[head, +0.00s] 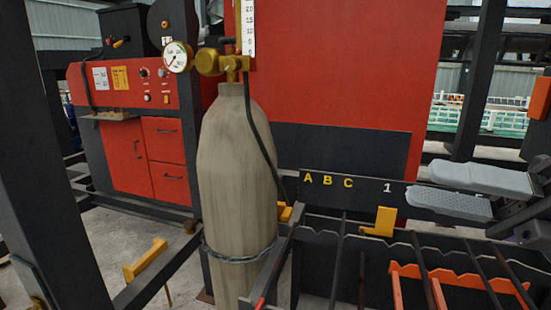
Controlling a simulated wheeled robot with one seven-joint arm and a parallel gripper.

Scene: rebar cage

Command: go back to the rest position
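My gripper (422,183) reaches in from the right edge in the head view. Its two grey fingers point left, one above the other in the picture, with a narrow gap between them. Nothing shows between the fingers, so it looks open and empty. It hangs in front of the dark rail with the yellow letters A B C (328,180) and a white 1. The rest of my arm is mostly outside the frame.
A tall beige gas cylinder (238,170) with a brass gauge (177,57) stands in the middle, chained. Notched dark racks hold rods and an orange bracket (452,279) at lower right. A red cabinet (150,155) stands behind left. A dark post (50,160) crosses the left side.

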